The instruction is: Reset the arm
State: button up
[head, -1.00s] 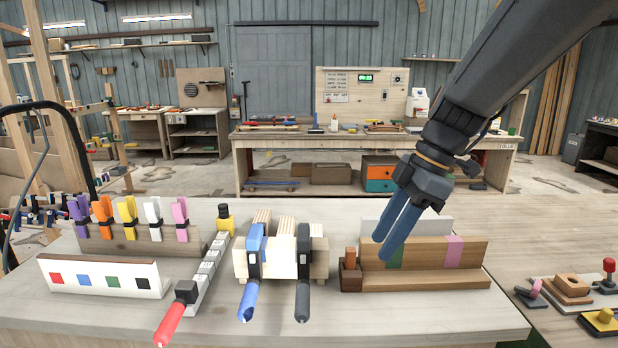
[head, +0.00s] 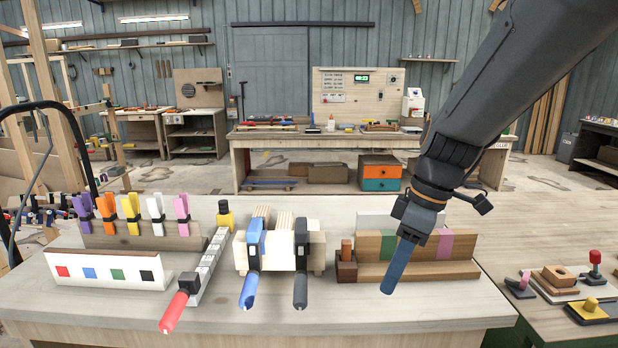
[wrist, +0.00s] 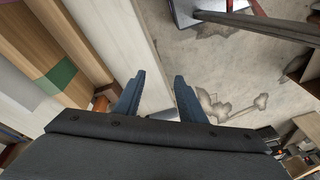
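My gripper (head: 400,264) has blue fingers and hangs in front of the right part of the bench, before the wooden stepped block (head: 455,268). In the head view its fingers overlap into one blue shape. In the wrist view my gripper (wrist: 157,90) shows two fingers apart with nothing between them, so it is open and empty. The block's green stripe (wrist: 60,77) shows at the left of the wrist view. I cannot tell how far the fingertips are above the bench.
The small wooden box (head: 347,266) stands left of my gripper. Clamps with blue (head: 249,289) and black handles, a red-handled bar clamp (head: 174,312) and a row of coloured clips (head: 131,207) stand further left. A side table (head: 572,293) holds small parts at right.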

jog(key=s+d+f+m+t+h, duration=0.1)
jog(key=s+d+f+m+h, duration=0.1)
jog(key=s+f+m, duration=0.5)
jog(key=shift+d+f+m+h, duration=0.4)
jog(key=shift+d+f+m, duration=0.35)
jog(key=shift+f+m, duration=1.35)
